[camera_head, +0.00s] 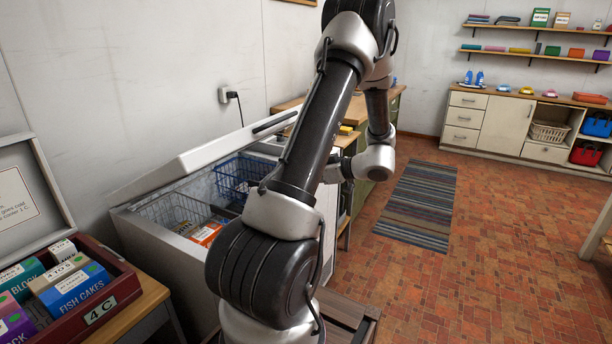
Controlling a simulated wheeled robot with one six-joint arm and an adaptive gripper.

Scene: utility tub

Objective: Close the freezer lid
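The chest freezer (160,248) stands against the left wall, partly hidden behind my arm. Its pale lid (205,153) is open, raised at an angle above the cavity, with a dark strip (275,122) near its far end. Inside are a grey wire basket (168,209), a blue basket (236,172) and an orange packet (207,233). My arm rises in front of the freezer and bends down at the elbow, to a wrist on the freezer's right. The gripper's fingers are not visible; the wrist's far end runs behind my upper arm.
A red crate of food boxes (120,283) sits on a wooden table at the lower left. A wooden counter (290,103) stands beyond the freezer. A striped rug (418,207) lies on the open brick floor at right. White cabinets (505,122) and shelves line the far wall.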

